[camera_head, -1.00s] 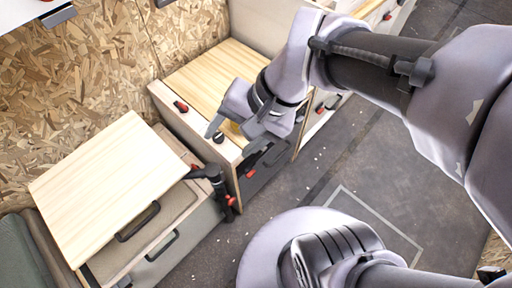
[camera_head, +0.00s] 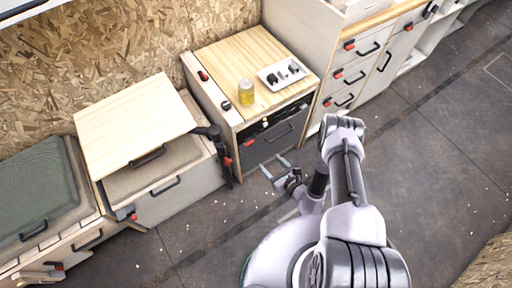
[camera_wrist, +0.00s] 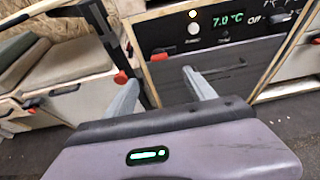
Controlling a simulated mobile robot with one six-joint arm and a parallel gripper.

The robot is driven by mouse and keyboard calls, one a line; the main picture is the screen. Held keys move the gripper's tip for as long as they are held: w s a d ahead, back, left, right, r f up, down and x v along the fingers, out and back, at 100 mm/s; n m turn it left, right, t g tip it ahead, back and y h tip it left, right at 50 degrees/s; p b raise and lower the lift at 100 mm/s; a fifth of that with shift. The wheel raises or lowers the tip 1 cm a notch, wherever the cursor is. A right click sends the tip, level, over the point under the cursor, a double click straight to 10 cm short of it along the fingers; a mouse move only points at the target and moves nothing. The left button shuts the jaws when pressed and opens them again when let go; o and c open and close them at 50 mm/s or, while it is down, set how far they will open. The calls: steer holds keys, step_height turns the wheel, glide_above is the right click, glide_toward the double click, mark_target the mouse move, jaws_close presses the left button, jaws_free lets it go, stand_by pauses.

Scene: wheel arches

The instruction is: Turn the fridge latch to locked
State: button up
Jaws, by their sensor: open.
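The fridge (camera_head: 275,140) is a dark-fronted unit under a wooden counter. In the wrist view its door (camera_wrist: 215,72) shows below a panel reading 7.0 °C. A small red latch (camera_head: 249,142) sits at the upper left of the fridge front; it also shows in the wrist view (camera_wrist: 159,57). Its exact turn angle is too small to tell. My gripper (camera_head: 272,163) is open and empty, low in front of the fridge, with its fingers towards it. In the wrist view, the latch appears just beyond the gap between the fingertips (camera_wrist: 160,78), apart from them.
A black table post with a red knob (camera_head: 228,162) stands close left of the fridge. A wooden tabletop (camera_head: 135,120) lies further left. A yellow can (camera_head: 246,93) and a white panel with black parts (camera_head: 283,73) are on the counter. Drawers (camera_head: 350,75) stand right. The floor in front is open.

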mark_target(250, 144)
steer(key=b+x, duration=0.5)
steer(key=x, duration=0.9)
steer(key=shift+a+f, duration=0.1)
steer(key=shift+f, duration=0.1)
steer(key=shift+w+a+b, duration=0.3)
steer(key=shift+w+b, duration=0.05)
steer(key=shift+w, duration=0.15)
steer(key=shift+c, duration=0.4)
steer(key=c, duration=1.3)
steer(key=shift+f, duration=0.1)
